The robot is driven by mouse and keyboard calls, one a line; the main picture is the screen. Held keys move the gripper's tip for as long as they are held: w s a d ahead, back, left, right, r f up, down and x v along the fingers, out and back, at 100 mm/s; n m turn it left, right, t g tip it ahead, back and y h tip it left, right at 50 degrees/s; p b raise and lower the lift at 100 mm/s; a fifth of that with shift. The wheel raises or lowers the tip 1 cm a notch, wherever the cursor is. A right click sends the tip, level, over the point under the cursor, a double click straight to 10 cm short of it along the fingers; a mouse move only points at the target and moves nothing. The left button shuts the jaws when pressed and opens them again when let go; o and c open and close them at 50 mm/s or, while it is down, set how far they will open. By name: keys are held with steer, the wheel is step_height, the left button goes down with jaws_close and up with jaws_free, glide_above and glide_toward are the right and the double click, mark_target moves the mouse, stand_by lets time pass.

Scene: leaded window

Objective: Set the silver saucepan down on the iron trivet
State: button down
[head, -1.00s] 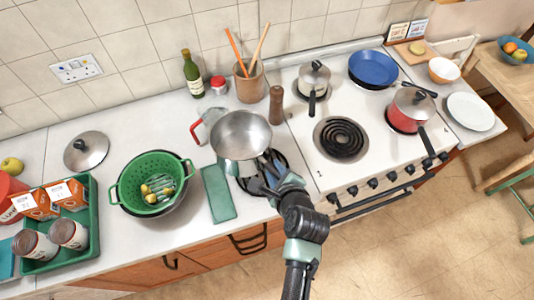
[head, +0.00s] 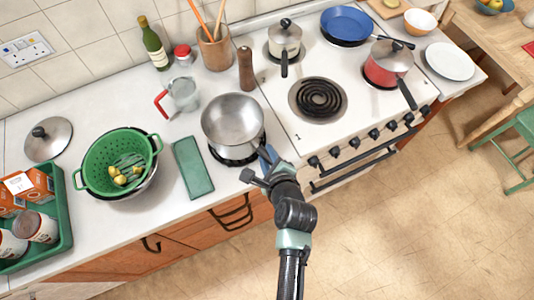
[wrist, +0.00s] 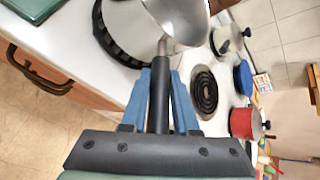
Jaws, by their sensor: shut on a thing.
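The silver saucepan (head: 233,123) is upright, with its open, empty bowl facing up. It is over the black iron trivet (head: 236,160), whose front rim shows below the pan in the head view. In the wrist view the saucepan (wrist: 183,18) is at the top, with the trivet's dark ring (wrist: 103,38) beside its lower wall. I cannot tell whether the pan's base touches the trivet. My gripper (head: 266,158) is shut on the saucepan's dark handle; its blue fingers (wrist: 160,85) flank the handle in the wrist view. Most of the trivet is hidden under the pan.
A measuring jug (head: 183,94) and pepper mill (head: 246,70) stand behind the pan. The stove's coil burner (head: 320,98) is to the right. The counter's front edge is close.

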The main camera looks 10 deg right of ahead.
steer(key=shift+w+f, duration=0.1)
steer(key=shift+f, duration=0.25)
steer(key=shift+f+b, duration=0.55)
steer(key=shift+f, duration=0.1)
stand_by(0.7)
steer(key=c, duration=0.6)
jaws_free()
